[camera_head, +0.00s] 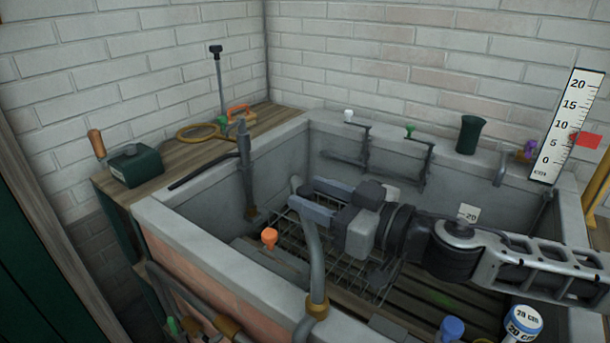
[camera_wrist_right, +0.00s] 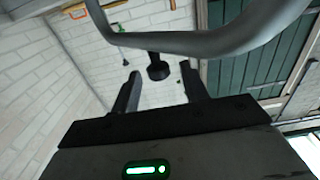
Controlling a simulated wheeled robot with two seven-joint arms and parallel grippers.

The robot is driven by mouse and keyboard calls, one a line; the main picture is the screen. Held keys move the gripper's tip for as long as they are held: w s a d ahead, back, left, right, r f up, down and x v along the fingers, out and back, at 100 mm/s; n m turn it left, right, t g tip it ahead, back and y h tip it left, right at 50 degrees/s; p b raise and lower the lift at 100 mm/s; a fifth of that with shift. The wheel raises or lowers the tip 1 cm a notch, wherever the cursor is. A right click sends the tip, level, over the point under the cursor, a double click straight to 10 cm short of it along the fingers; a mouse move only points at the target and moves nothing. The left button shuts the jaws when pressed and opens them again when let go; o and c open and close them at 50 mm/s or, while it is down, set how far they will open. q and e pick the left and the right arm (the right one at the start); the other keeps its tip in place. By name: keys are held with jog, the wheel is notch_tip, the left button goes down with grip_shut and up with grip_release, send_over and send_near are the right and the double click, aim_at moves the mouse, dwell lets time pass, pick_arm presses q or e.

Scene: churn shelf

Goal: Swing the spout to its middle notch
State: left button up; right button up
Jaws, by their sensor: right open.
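A grey, swan-necked pipe, which looks like the spout (camera_head: 313,255), rises from a brass collar (camera_head: 317,308) at the trough's near rim. Its bent end reaches over the basin, close to my right gripper. My right gripper (camera_head: 306,194) is open, its two fingers pointing left over the basin. The spout crosses in front of the nearer finger; I cannot tell whether they touch. In the right wrist view, a curved grey pipe (camera_wrist_right: 220,42) crosses above the fingers, and a dark round end (camera_wrist_right: 158,68) shows between them. No notch marks are readable. My left gripper is out of view.
The stone trough (camera_head: 190,240) holds a wire rack (camera_head: 290,243). A dark upright post (camera_head: 247,175) with a long lever stands at its left. An orange knob (camera_head: 269,237), a blue knob (camera_head: 452,328) and a white-topped gauge (camera_head: 523,322) stand nearby.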

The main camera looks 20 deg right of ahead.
jog(key=shift+p+x, duration=0.3)
jog(key=shift+x, duration=0.65)
jog(key=shift+w+a, duration=0.1)
jog(key=shift+w, duration=0.1)
